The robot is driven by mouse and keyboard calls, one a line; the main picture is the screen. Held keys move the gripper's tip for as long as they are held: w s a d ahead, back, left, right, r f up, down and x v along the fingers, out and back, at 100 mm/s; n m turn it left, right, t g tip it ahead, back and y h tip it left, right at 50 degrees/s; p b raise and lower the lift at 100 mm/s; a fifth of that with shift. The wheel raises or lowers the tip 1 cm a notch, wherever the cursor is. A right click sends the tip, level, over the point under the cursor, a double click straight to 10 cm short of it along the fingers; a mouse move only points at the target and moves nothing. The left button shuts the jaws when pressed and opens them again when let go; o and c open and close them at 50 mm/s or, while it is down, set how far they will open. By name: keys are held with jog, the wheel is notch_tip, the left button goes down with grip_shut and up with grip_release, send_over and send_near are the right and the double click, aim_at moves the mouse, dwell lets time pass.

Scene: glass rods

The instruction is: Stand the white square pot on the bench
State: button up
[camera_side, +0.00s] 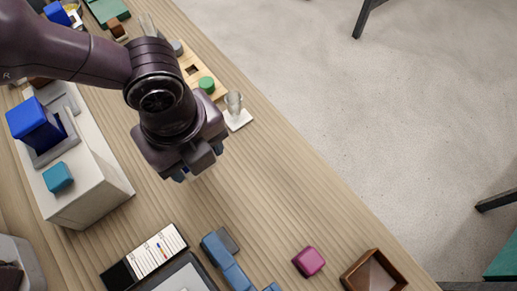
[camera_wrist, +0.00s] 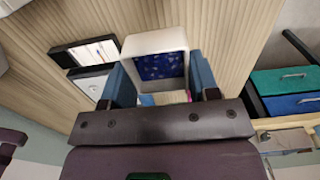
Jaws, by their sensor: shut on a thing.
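The white square pot (camera_wrist: 152,41) is between my gripper's two blue fingers in the wrist view. Its open square end shows a dark blue speckled inside. My gripper (camera_wrist: 160,78) is shut on it, one finger against each side. In the side view my gripper (camera_side: 186,172) is over the middle of the wooden bench (camera_side: 270,200), pointing down. There my wrist hides nearly all of the pot, so I cannot tell how far its base is from the bench.
A pale block (camera_side: 90,185) with a blue box (camera_side: 34,125) stands at left. Blue blocks (camera_side: 225,255), a magenta block (camera_side: 309,261) and a brown tray (camera_side: 374,273) lie in front. A small cup (camera_side: 234,103) stands behind. The bench right of my gripper is clear.

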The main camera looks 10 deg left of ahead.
jog(key=w+d+f, duration=0.3)
jog(key=d, duration=0.1)
send_over(259, 160)
jog(key=f, duration=0.4)
jog(key=shift+s+a, duration=0.35)
jog(key=shift+a, duration=0.05)
jog(key=shift+w+d+f, duration=0.3)
jog(key=shift+d+f, duration=0.05)
jog(key=shift+f, duration=0.25)
jog(key=shift+w+d+f, duration=0.1)
jog(key=shift+f, duration=1.5)
jog(key=shift+f, duration=0.2)
jog(key=o, duration=0.9)
jog(key=shift+o, duration=0.2)
jog(key=shift+r, duration=0.15)
